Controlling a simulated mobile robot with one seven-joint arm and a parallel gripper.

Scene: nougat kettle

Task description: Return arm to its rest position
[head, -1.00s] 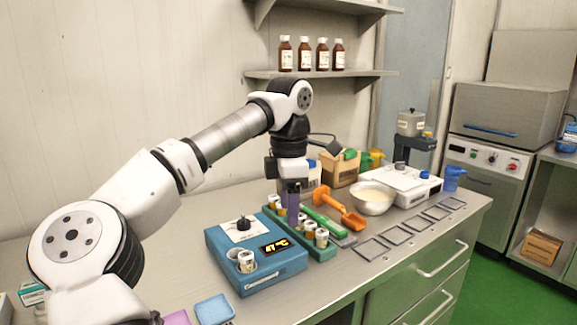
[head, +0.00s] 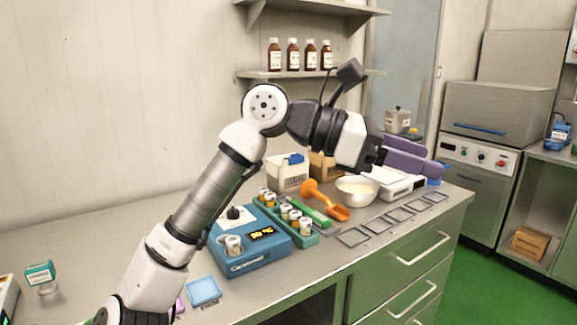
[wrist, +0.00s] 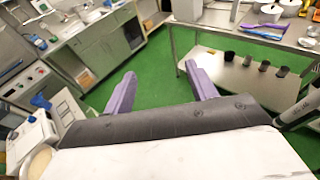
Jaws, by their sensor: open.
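My gripper (head: 412,160) is raised above the bench at the right of the arm in the head view, pointing right, away from the things below. Its two purple fingers are apart with nothing between them. In the wrist view my gripper (wrist: 160,88) shows its spread fingers over the green floor. The arm is bent upward at its elbow. A blue heating block (head: 247,256) with a lit display stands on the bench below the arm, with a vial in it. A teal rack (head: 305,238) of several vials stands beside it.
The bench (head: 330,285) also holds an orange scoop (head: 325,200), a white bowl (head: 357,188), a scale and several square frames (head: 352,237). Brown bottles (head: 293,54) stand on a wall shelf. In the wrist view, a steel table (wrist: 240,75) stands beyond the open green floor.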

